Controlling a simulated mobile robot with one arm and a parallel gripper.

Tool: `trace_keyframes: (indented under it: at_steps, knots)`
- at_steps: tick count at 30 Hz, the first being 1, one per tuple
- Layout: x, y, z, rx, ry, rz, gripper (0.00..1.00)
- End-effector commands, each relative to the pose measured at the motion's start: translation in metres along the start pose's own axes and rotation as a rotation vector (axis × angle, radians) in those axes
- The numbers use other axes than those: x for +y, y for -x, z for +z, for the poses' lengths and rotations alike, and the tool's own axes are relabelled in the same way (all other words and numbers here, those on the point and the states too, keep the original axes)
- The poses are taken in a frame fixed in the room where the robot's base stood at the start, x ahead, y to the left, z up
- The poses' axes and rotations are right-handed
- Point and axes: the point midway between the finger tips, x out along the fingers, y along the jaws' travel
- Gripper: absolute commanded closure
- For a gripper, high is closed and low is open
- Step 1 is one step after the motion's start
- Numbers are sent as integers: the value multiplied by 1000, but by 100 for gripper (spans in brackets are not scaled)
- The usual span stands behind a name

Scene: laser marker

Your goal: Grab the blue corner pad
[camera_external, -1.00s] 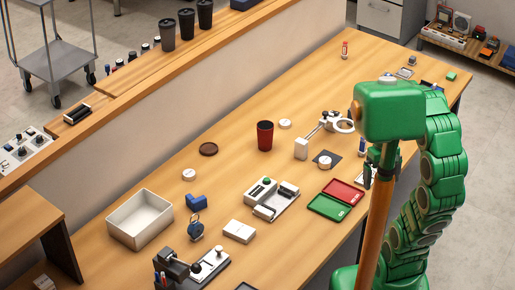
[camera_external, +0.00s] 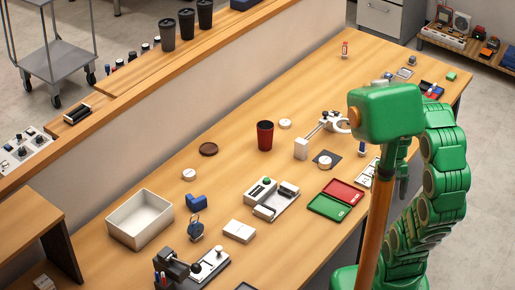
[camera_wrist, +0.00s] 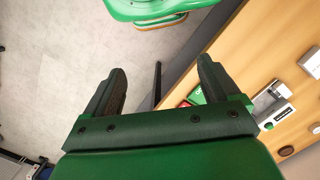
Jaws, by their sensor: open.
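The blue corner pad (camera_external: 196,201) is a small, blue, L-shaped block on the wooden table. My gripper (camera_external: 403,178) hangs at the table's right edge in the external view, partly hidden by my own body and far from the pad. In the wrist view, my gripper (camera_wrist: 163,82) has its two dark fingers spread with nothing between them. The pad cannot be made out in the wrist view.
A white fixture with a green button (camera_external: 270,199) and a red and green tray (camera_external: 330,206) lie between my gripper and the pad. A small white box (camera_external: 239,231) and a red cup (camera_external: 265,136) stand nearby.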

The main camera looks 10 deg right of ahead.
Motion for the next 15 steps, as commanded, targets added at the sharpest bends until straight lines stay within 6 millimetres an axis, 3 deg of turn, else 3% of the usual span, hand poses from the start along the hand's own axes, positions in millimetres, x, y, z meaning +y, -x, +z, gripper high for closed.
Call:
trace_keyframes:
  at_steps: [15]
  knots:
    - [-96, 12, -77, -99, -78, -207, 11]
